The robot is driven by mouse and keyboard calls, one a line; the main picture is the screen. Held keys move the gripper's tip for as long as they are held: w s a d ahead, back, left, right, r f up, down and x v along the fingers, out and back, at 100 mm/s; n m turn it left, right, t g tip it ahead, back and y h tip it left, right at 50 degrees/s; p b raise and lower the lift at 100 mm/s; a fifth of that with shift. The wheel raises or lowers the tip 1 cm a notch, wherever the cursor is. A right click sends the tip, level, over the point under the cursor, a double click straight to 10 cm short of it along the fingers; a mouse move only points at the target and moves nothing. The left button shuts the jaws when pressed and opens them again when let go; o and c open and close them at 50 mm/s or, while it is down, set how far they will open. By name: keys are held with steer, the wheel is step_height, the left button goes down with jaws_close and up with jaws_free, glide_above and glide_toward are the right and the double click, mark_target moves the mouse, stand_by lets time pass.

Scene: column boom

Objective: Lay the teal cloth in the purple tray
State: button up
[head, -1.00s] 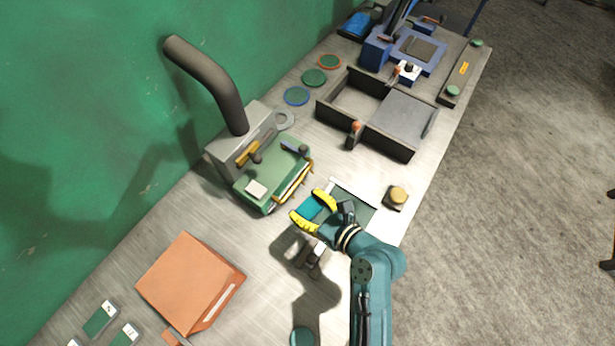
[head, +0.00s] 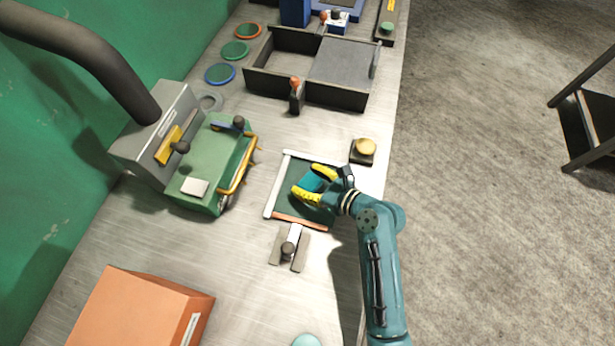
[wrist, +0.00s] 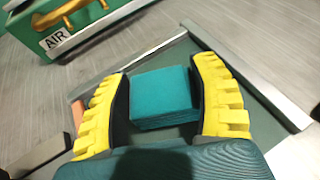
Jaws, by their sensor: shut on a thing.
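The teal cloth (head: 311,183) is a small, thick folded square between the yellow fingers of my gripper (head: 310,184). In the wrist view the cloth (wrist: 162,92) shows its flat top and layered near edge, with a finger on either side. My gripper (wrist: 163,66) is shut on it. Both are over a dark green square panel (head: 286,197) with pale strips and one orange strip along its edges. The height of the cloth above the panel is hard to tell. I cannot make out a purple tray in these frames.
A green machine (head: 214,160) stands left of the panel. A grey clamp-like piece (head: 290,247) lies just in front, and a yellow knob (head: 365,147) sits behind right. A dark divided box (head: 335,98) is farther back. An orange box (head: 135,312) is front left.

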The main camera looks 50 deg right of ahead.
steer(key=shift+f, duration=0.5)
steer(key=shift+r, duration=0.1)
steer(key=o, duration=1.2)
steer(key=shift+c, duration=0.2)
steer(key=shift+f, duration=0.2)
steer(key=shift+r, duration=0.1)
steer(key=shift+s+r, duration=0.2)
steer(key=p+v, duration=0.3)
steer(key=v, duration=0.8)
steer(key=shift+s, duration=0.3)
